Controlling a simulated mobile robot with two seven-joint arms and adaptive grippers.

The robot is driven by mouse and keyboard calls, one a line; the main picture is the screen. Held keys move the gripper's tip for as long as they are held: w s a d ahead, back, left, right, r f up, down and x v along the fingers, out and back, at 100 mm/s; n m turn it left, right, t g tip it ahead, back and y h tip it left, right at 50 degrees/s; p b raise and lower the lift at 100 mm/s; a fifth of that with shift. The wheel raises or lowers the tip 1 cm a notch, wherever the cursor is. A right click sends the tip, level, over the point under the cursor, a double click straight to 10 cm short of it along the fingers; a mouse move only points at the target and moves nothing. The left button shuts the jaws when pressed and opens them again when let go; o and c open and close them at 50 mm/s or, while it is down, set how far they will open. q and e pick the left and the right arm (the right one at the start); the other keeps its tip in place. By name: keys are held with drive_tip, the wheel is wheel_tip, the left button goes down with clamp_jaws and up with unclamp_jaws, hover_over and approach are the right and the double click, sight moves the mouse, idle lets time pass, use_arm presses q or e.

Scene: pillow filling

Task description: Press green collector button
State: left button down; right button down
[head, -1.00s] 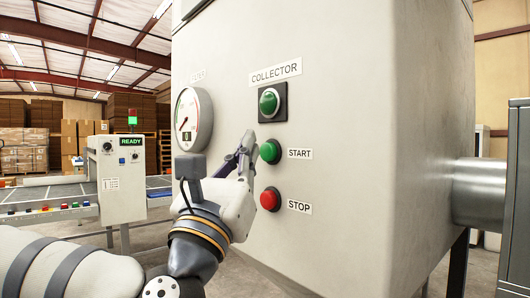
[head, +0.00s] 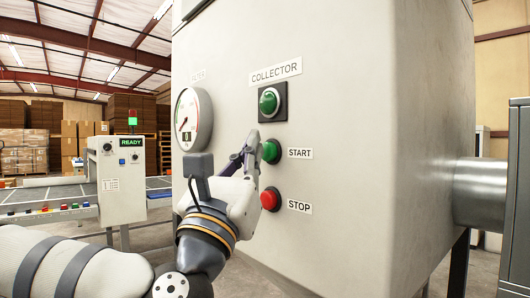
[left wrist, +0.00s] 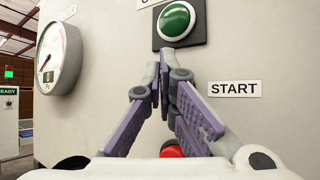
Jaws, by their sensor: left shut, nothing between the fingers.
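The collector is a large pale cabinet (head: 370,140). Its front has a green dome (head: 268,101) on a black square plate under the COLLECTOR label, a green button (head: 271,151) beside START, and a red button (head: 269,199) beside STOP. My left gripper (head: 253,136) is shut and empty, with its fingertips just left of the START button; I cannot tell if they touch it. In the left wrist view the fingers (left wrist: 166,60) point just below the green dome (left wrist: 176,20) and hide the START button. Part of the red button (left wrist: 172,152) shows between them. My right gripper is not in view.
A round gauge (head: 192,119) sticks out of the panel left of the buttons. A metal pipe (head: 480,192) leaves the cabinet's right side. A machine with a READY display (head: 121,175) stands at the left, with stacked boxes (head: 25,150) behind it.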

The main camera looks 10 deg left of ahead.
use_arm(q)
drive_tip(key=shift+w+d, duration=0.3)
drive_tip(key=shift+w, duration=0.1)
idle(0.4)
idle(0.4)
drive_tip(key=shift+s+a, duration=0.55)
drive_tip(key=shift+s, duration=0.2)
drive_tip(key=s+a, duration=0.1)
drive_tip(key=s, duration=0.1)
drive_tip(key=s+a, duration=0.2)
drive_tip(key=shift+p, duration=0.3)
idle(0.4)
